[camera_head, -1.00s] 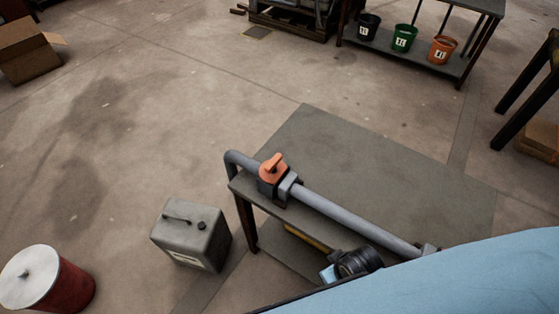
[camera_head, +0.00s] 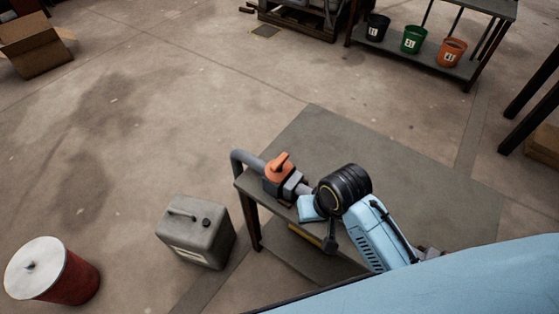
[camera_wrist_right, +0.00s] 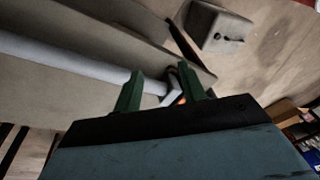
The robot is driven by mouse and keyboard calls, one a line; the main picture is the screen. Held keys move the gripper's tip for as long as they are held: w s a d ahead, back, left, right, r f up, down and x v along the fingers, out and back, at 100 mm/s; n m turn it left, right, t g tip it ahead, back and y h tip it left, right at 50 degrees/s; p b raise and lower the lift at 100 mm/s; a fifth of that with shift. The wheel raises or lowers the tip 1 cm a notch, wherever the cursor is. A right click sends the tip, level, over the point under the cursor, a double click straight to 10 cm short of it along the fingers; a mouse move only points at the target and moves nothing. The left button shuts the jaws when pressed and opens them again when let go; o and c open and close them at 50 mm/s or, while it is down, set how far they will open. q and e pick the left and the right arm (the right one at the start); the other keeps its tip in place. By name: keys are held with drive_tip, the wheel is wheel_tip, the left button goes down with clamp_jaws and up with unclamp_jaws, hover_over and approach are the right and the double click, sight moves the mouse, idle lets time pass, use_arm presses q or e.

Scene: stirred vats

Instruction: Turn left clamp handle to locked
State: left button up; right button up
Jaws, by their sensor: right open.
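The clamp's orange handle (camera_head: 278,167) sits on a dark and grey block (camera_head: 287,186) on the grey pipe (camera_head: 248,162) along the table's near edge. My right arm comes in from the lower right, its wrist over the pipe just right of the clamp; its fingers are not clear there. In the right wrist view my right gripper (camera_wrist_right: 160,75) is open, its two green fingers apart with nothing held. The pipe (camera_wrist_right: 70,62) runs up to the fingers, and a small orange piece of the handle (camera_wrist_right: 182,100) shows between them, mostly hidden. My left gripper is not in view.
The grey table (camera_head: 330,135) has a clear top behind the pipe. A grey canister (camera_head: 196,235) and a red drum with a white lid (camera_head: 72,282) stand on the floor at left. Several buckets sit on a far shelf (camera_head: 432,62). A cardboard box (camera_head: 38,52) lies far left.

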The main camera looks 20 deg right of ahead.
drive_tip(key=w+a+r+m+g, duration=0.1)
drive_tip(key=w+m, duration=0.1)
drive_tip(key=w, duration=0.4)
drive_tip(key=w+a+r+m, duration=0.1)
drive_tip(key=w+a+m, duration=0.1)
drive_tip(key=w, duration=0.5)
wheel_tip(320, 180, up, 5)
drive_tip(key=m+g+h, duration=0.1)
drive_tip(key=m, duration=0.4)
hover_over(280, 161)
wheel_tip(280, 161, down, 12)
drive_tip(key=b, duration=0.3)
drive_tip(key=shift+w+f, duration=0.1)
clamp_jaws()
